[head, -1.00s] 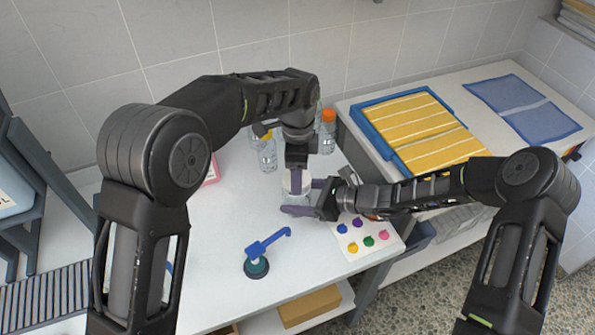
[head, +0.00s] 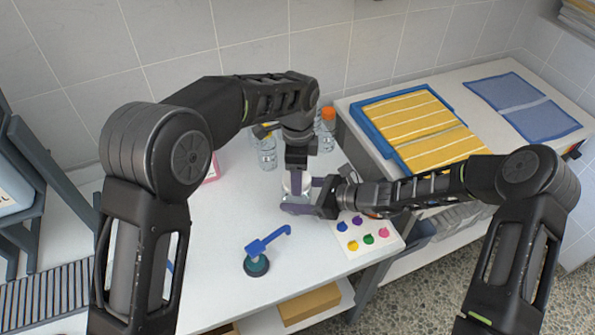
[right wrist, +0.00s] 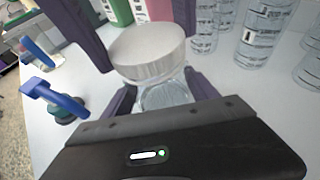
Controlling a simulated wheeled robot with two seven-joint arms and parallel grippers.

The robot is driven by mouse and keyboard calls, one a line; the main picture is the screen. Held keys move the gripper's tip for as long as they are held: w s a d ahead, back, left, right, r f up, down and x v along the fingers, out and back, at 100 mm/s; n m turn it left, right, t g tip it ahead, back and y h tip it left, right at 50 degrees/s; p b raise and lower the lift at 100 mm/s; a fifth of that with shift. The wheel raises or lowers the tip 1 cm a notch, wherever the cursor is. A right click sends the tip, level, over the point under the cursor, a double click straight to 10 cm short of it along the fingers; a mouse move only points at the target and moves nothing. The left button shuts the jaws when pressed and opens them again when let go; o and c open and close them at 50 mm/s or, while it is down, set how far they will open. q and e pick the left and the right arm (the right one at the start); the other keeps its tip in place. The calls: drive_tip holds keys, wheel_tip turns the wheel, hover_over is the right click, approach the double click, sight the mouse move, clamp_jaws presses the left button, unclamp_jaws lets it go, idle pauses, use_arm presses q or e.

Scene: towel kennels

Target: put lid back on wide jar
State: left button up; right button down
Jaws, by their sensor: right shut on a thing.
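The clear wide jar (head: 306,186) stands on the white table, mostly hidden by my grippers in the head view. It shows better in the right wrist view (right wrist: 168,95). My right gripper (head: 298,194) is shut on the jar from the side, a purple finger on each side. The round white lid (right wrist: 147,54) is at the jar's mouth; whether it is fully seated, I cannot tell. My left gripper (head: 297,182) points down from above, its fingers on opposite sides of the lid, seemingly gripping it.
Clear bottles (head: 267,153) stand behind, one with an orange cap (head: 328,116). A blue-handled tool (head: 262,248) stands at the front. A white card (head: 372,240) with several coloured knobs lies to the right. A yellow striped towel (head: 422,128) lies on the neighbouring table.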

use_arm(q)
drive_tip(key=m, duration=1.3)
drive_tip(key=shift+a, duration=0.1)
drive_tip(key=m, duration=1.2)
drive_tip(key=shift+s+f, duration=0.15)
drive_tip(key=shift+m, duration=0.5)
drive_tip(key=o, duration=1.3)
drive_tip(key=shift+r, duration=2.4)
